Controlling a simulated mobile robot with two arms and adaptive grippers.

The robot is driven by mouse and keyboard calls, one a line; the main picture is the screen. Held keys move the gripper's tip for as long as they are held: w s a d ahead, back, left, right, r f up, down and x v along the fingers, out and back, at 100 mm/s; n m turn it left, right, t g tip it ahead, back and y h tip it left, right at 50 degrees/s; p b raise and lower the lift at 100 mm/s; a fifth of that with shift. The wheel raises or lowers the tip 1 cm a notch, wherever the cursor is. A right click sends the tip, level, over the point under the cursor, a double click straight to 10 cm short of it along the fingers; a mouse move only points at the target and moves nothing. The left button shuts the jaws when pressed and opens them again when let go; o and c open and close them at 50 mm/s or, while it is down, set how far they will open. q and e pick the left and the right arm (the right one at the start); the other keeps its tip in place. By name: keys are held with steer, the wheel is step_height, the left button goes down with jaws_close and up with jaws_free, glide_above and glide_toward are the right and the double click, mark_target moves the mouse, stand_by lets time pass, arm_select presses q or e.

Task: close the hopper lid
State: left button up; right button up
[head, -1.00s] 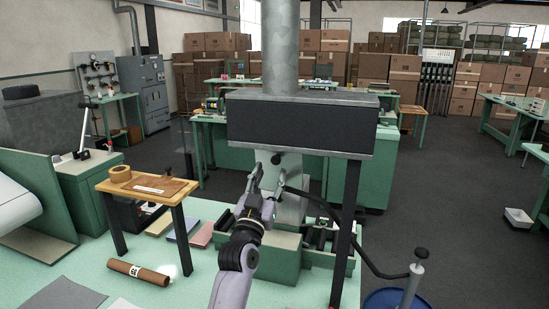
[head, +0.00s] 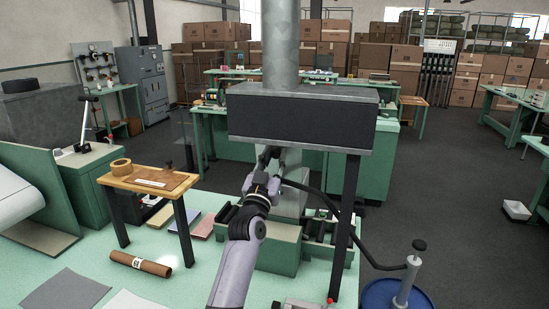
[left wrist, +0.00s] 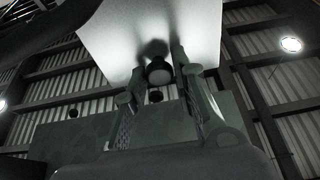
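A pale grey panel (head: 291,170), which seems to be the hopper lid, stands steeply raised beneath the dark hood. It also shows at the top of the left wrist view (left wrist: 120,28). A round black knob (left wrist: 158,72) shows against the panel, between the finger lines of my left gripper (head: 268,156). The fingers are apart; whether they touch the knob I cannot tell. The hopper body seems to be the green machine (head: 278,249) below, partly hidden by my left arm. My right gripper is not in view.
The dark hood (head: 298,115) with its duct hangs close above the left gripper, and a black post (head: 346,225) stands to the right. A small wooden stand (head: 150,181) and a brown roll (head: 141,264) are at left. A blue drum with a pump (head: 407,282) stands at right.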

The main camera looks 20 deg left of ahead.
arm_select(q)
jaws_close()
steer(key=shift+a, duration=0.15)
stand_by(0.4)
